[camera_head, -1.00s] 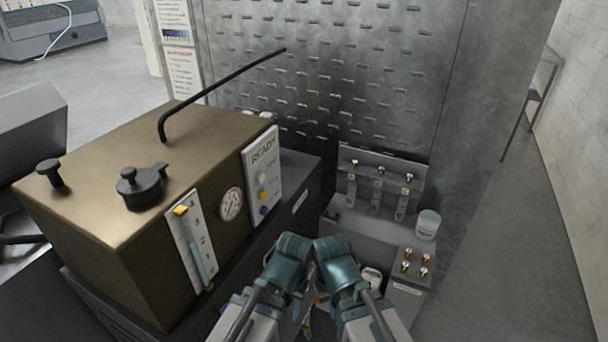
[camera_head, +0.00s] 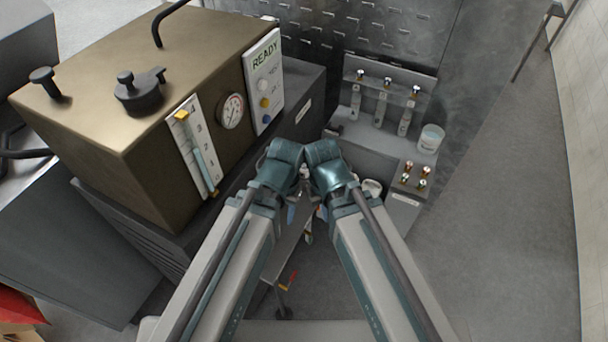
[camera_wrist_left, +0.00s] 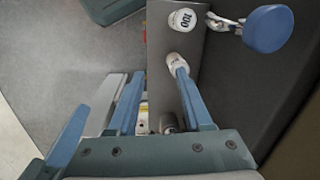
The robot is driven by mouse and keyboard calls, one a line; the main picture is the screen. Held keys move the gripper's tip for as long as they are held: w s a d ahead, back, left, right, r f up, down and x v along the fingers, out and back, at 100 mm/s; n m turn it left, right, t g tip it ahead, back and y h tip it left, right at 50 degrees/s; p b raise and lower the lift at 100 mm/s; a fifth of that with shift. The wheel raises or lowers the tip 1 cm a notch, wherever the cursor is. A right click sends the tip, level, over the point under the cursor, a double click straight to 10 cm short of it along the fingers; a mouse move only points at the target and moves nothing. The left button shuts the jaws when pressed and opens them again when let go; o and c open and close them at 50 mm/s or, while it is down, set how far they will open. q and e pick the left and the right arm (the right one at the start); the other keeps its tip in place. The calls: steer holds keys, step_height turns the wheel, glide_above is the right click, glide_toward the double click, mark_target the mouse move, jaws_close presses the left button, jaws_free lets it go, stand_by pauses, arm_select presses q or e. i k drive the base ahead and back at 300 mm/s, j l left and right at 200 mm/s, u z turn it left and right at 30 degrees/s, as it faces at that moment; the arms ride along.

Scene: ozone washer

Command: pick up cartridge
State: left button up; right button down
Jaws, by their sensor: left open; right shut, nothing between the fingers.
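Three clear cartridge-like vials with metal tips hang upright in a rack (camera_head: 382,104) at the back right of the head view; I cannot tell which is meant. The left vial (camera_head: 355,102), middle vial (camera_head: 380,108) and right vial (camera_head: 405,118) stand apart. My left gripper (camera_head: 293,212) is low in front of the rack, mostly hidden under its wrist. In the left wrist view my left gripper (camera_wrist_left: 158,82) has its fingers apart. A white-capped item (camera_wrist_left: 174,62) shows by the right fingertip; contact is unclear. My right gripper (camera_head: 321,212) is close beside, shut and empty.
A brown washer (camera_head: 110,110) with a READY panel (camera_head: 264,80) stands left. A white jar (camera_head: 430,138) and a block with several metal fittings (camera_head: 403,208) are right. A white "100" item (camera_wrist_left: 183,19) and blue disc (camera_wrist_left: 268,28) show in the left wrist view. Floor at right is clear.

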mark_target(304, 172)
steer(key=j+z, duration=0.3)
steer(key=z, duration=0.15)
steer(key=k+j+z, duration=0.15)
steer(key=j+z, duration=0.15)
steer(key=z, duration=0.15)
steer(key=k+j+z, duration=0.1)
steer(key=j+z, duration=0.15)
steer(key=z, duration=0.2)
